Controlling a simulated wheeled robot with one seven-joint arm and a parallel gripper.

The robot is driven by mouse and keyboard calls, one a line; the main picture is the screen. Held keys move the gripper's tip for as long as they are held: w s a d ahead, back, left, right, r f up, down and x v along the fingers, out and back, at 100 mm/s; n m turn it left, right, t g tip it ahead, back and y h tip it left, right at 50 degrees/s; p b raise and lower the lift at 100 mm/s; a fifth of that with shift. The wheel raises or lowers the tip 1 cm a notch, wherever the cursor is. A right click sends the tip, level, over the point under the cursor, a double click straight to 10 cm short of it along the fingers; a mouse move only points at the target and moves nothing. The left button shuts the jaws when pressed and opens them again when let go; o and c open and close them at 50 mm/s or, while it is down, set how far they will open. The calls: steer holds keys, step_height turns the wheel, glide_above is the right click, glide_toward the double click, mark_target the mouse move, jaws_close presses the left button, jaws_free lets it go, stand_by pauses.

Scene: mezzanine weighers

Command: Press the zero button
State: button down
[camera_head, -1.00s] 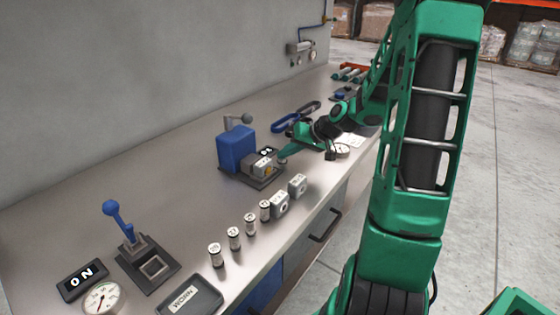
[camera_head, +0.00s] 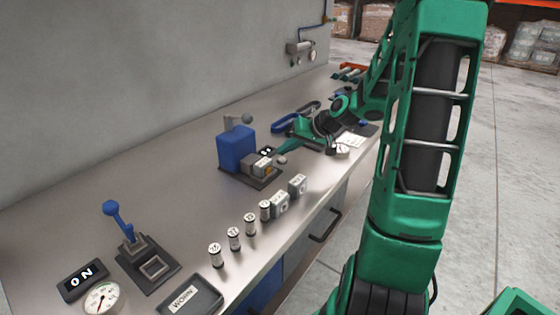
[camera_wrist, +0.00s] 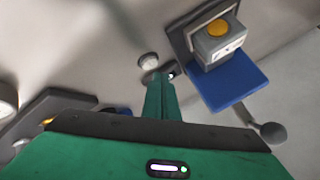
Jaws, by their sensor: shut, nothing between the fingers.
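My gripper (camera_head: 284,150) is shut and empty, its green fingers together over the bench beside the blue weigher (camera_head: 236,148). In the wrist view the fingers (camera_wrist: 160,82) point at a small dark display. A round pale button (camera_wrist: 147,60) stands just left of the fingertips, apart from them in the picture; it shows below the fingertips in the head view (camera_head: 282,159). A grey block (camera_wrist: 218,45) with a round yellow top (camera_wrist: 218,27) sits on the weigher's plate. I cannot read which one is marked zero.
Several small labelled cylinders (camera_head: 234,239) and grey blocks (camera_head: 298,185) line the bench front. A lever device (camera_head: 130,240), a display reading "ON" (camera_head: 82,281), a dial (camera_head: 103,298) and a "WORN" tray (camera_head: 190,299) stand at the near left. A dial (camera_head: 342,151) lies beyond the weigher.

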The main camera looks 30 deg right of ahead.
mark_target(285, 160)
steer(key=shift+r, duration=2.55)
steer(key=s+a+m+g+h, duration=0.1)
steer(key=s+a+g, duration=0.1)
steer(key=s, duration=0.9)
steer(key=s+a+g+h, duration=0.1)
steer(key=s+g, duration=0.2)
steer(key=s, duration=0.9)
steer(key=s+a+m+g+h, duration=0.1)
steer(key=s+a+g, duration=0.1)
steer(key=s, duration=1)
steer(key=shift+a+r+m+g+h, duration=0.3)
steer(key=shift+a+g+h, duration=0.1)
steer(key=shift+g, duration=0.2)
